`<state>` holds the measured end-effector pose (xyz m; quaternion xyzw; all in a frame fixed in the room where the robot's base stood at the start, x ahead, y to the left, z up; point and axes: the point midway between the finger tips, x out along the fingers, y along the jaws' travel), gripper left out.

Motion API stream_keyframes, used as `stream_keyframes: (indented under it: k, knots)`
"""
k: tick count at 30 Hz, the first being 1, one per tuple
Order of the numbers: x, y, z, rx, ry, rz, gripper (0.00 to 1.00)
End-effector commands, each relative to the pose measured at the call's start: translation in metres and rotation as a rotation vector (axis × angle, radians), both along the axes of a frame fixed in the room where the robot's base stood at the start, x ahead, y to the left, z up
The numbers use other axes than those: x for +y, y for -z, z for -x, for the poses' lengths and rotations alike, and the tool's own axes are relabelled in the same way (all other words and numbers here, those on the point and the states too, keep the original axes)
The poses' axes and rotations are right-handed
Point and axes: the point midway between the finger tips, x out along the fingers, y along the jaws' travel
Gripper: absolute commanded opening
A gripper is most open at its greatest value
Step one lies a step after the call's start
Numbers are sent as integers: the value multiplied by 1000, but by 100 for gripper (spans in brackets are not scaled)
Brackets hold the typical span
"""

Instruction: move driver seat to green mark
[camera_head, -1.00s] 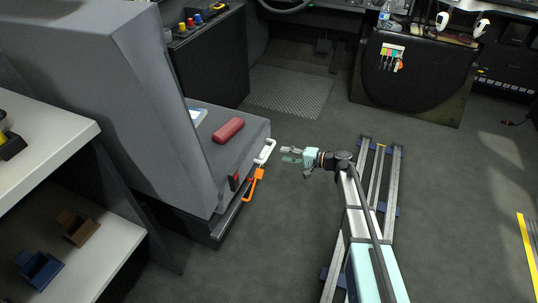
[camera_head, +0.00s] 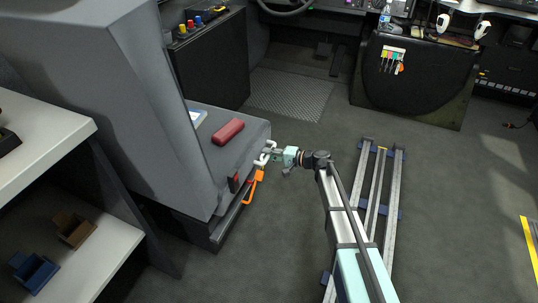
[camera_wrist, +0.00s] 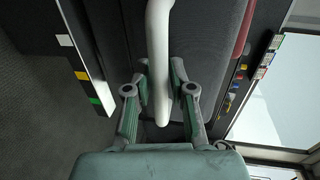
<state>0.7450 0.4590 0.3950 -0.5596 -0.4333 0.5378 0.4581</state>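The grey driver seat (camera_head: 130,100) stands at the left in the head view, with a white loop handle (camera_head: 265,152) at the front right of its base. An orange lever (camera_head: 253,186) hangs beside it. My gripper (camera_head: 272,155) is at the white handle. In the wrist view the white handle (camera_wrist: 160,60) runs between the two fingertips of my gripper (camera_wrist: 161,76), which look open around it. Whether they touch it is unclear. The green mark (camera_wrist: 94,100) sits on a strip beside the seat base, near a yellow mark (camera_wrist: 82,75) and a white mark (camera_wrist: 65,40).
A red cylinder (camera_head: 228,131) lies on the seat cushion. A white shelf unit (camera_head: 75,155) with small blue and brown bins stands at the left. A black console (camera_head: 210,60) and a dashboard are beyond the seat. The floor right of the seat is clear up to my rails.

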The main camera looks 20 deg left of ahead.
Motion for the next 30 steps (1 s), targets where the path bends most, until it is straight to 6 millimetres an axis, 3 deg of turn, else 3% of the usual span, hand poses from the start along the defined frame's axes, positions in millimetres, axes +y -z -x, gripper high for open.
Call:
stream_keyframes:
  k: [14, 20, 30]
  knots:
    - [0, 0, -10, 0, 2, 0, 0]
    - [0, 0, -38, -2, 8, -1, 0]
    - [-4, -1, -114, -3, 9, -2, 0]
